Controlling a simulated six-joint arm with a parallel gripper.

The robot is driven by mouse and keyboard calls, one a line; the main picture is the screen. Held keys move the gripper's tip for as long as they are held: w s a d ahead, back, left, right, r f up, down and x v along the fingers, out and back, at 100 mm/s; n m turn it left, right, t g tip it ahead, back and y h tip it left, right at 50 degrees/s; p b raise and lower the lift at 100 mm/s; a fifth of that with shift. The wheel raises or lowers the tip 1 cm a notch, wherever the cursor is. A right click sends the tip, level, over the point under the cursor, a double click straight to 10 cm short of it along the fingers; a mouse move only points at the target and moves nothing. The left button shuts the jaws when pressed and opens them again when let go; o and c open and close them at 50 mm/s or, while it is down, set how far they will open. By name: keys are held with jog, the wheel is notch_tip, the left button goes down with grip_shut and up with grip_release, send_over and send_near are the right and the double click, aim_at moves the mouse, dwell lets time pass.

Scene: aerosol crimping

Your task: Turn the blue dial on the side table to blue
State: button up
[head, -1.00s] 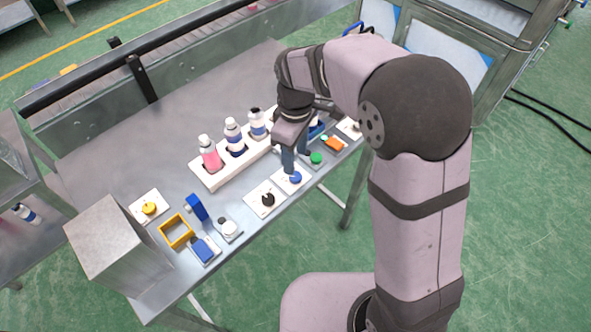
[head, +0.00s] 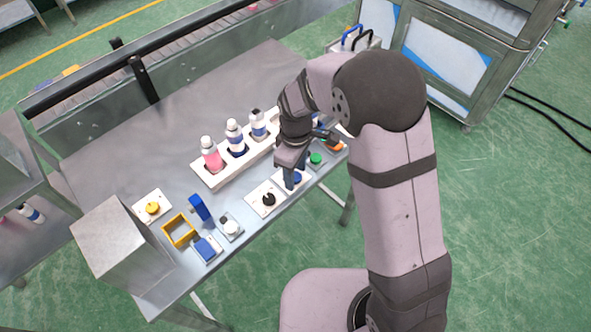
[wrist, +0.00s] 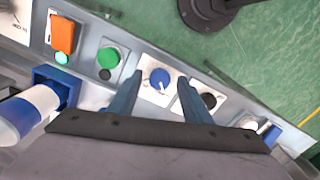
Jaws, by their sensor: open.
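The blue dial (wrist: 159,78) is a round blue knob with a light pointer, on a white plate (wrist: 147,61), in the wrist view. In the head view it is mostly hidden behind my gripper, and part of its white plate (head: 303,178) shows. My gripper (wrist: 160,90) is open above the dial, with one blue finger to each side of it in the wrist view. I cannot tell whether the fingers touch the dial. In the head view my gripper (head: 294,182) points down at the plate.
A black dial (head: 268,199) sits to the left and a green button (head: 316,158) to the right. A white rack (head: 212,183) with several bottles stands behind. A yellow frame (head: 179,231), blue parts and a metal box (head: 118,243) are at the left.

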jog(key=c, duration=1.1)
jog(key=shift+m, duration=0.3)
jog(key=shift+o, duration=0.2)
jog(key=m, duration=0.3)
jog(key=shift+m, duration=0.3)
jog(key=m, duration=0.4)
jog(key=shift+m, duration=0.3)
jog(key=m, duration=0.9)
jog(key=shift+w+r+p, duration=0.1)
jog(key=shift+p, duration=0.2)
